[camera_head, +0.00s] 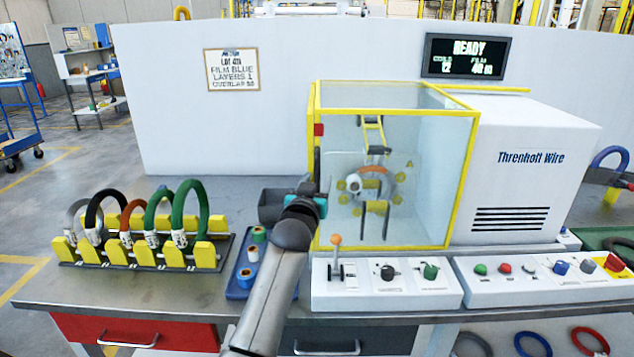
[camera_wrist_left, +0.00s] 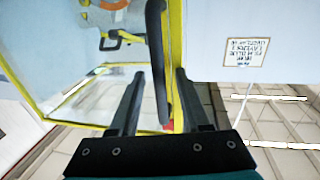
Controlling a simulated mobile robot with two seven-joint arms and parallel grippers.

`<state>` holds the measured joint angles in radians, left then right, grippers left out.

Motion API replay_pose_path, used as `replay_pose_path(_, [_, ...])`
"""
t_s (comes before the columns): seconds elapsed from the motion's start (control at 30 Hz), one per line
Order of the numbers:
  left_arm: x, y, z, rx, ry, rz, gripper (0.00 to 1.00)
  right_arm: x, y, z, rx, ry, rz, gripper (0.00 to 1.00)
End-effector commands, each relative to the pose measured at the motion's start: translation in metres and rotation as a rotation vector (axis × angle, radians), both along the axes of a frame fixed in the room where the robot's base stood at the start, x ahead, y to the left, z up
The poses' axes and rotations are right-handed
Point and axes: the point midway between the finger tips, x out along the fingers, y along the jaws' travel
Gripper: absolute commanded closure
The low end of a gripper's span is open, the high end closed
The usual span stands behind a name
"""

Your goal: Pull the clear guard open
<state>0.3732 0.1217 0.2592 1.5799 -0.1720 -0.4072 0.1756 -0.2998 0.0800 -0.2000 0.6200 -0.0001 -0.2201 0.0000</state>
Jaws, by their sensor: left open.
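The clear guard (camera_head: 430,150) is a see-through box with yellow edges, standing closed over the winding ring of the white machine. A dark upright handle (camera_head: 317,165) is on its left front edge, below a red block. My left gripper (camera_head: 314,190) is at this handle, its fingers partly hidden by my own wrist. In the left wrist view the handle (camera_wrist_left: 159,60) runs between the two open fingers (camera_wrist_left: 160,78), with a gap visible on either side. Behind the guard a coil (camera_head: 374,185) with an orange part shows. My right gripper is not in view.
A rack (camera_head: 130,250) with several coils stands left on the bench. A blue tray (camera_head: 236,285) with tape rolls lies beside my left arm. Control boxes (camera_head: 385,290) with a lever and knobs line the front. The screen (camera_head: 465,56) reads READY.

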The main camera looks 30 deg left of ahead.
Motion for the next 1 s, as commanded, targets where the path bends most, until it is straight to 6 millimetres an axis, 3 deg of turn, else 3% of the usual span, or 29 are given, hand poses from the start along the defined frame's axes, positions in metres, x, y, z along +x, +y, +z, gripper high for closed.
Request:
replay_pose_path(0.07, [-0.0001, 0.0000, 0.0002, 0.000, 0.000, 0.000, 0.56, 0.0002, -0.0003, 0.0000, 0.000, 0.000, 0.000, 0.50])
replay_pose_path(0.47, [-0.0003, -0.0001, 0.0000, 0.000, 0.000, 0.000, 1.00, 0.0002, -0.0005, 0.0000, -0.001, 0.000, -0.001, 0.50])
replay_pose_path(1.0, [-0.0003, -0.0003, -0.0003, 0.000, 0.000, 0.000, 1.00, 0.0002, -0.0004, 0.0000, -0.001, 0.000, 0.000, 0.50])
